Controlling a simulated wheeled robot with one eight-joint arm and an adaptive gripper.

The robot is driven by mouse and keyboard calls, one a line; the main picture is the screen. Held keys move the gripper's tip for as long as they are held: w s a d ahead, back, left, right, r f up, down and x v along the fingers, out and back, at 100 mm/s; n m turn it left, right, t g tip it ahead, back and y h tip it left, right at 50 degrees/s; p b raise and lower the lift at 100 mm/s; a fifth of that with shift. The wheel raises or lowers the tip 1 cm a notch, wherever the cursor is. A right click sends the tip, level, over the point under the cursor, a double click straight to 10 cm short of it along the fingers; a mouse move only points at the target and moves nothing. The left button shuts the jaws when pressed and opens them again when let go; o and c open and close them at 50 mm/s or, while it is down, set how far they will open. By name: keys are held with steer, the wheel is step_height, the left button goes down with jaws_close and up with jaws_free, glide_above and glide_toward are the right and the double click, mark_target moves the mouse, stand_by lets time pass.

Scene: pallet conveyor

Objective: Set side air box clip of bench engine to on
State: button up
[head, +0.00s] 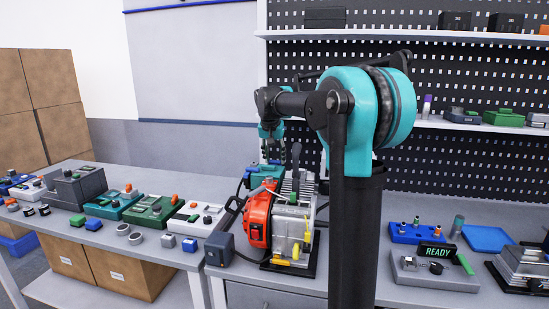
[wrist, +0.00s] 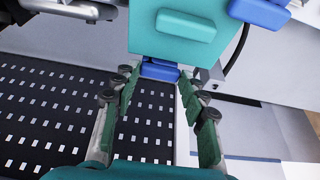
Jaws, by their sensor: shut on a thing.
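The bench engine (head: 290,215) stands on the bench in the head view, with a red housing on its left and a teal air box (head: 267,174) at its back left. The teal air box (wrist: 180,35) fills the top middle of the wrist view. A blue clip (wrist: 160,72) sits at its near edge, between my fingertips. A second blue clip (wrist: 260,12) shows at the box's right corner. My gripper (wrist: 159,76) is shut on the first clip, with a finger on either side. In the head view my gripper is small and its fingertips are hard to make out.
A dark cable (head: 234,200) and a dark blue box (head: 219,249) lie left of the engine. Several control boxes (head: 150,209) fill the left bench. A panel reading READY (head: 435,270) and a blue tray (head: 488,239) are on the right. A perforated wall (head: 440,160) stands behind.

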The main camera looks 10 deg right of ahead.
steer(key=shift+c, duration=1.3)
steer(key=shift+n, duration=0.3)
steer(key=n, duration=0.1)
steer(key=n+y, duration=0.1)
steer(key=n, duration=0.2)
steer(key=shift+s+d+t+y, duration=0.2)
steer(key=shift+s+t+y, duration=0.1)
steer(key=shift+s+y, duration=0.1)
steer(key=n, duration=0.1)
steer(key=n+y, duration=0.1)
steer(key=n, duration=0.2)
steer(key=shift+s+d, duration=0.15)
steer(key=shift+d, duration=0.1)
steer(key=n, duration=0.1)
steer(key=n+y, duration=0.1)
steer(key=n, duration=0.1)
steer(key=n+g, duration=0.1)
steer(key=shift+s+d+y, duration=0.1)
steer(key=shift+d+y, duration=0.2)
steer(key=shift+y, duration=0.1)
steer(key=shift+d+n+g+y, duration=0.2)
steer(key=shift+n+g, duration=0.1)
steer(key=shift+n, duration=0.6)
steer(key=shift+d+n+g+y, duration=0.1)
steer(key=shift+n+g+y, duration=0.15)
steer(key=shift+n, duration=0.65)
steer(key=shift+d+n+g+y, duration=0.15)
steer(key=shift+n+g, duration=0.2)
steer(key=shift+n, duration=0.55)
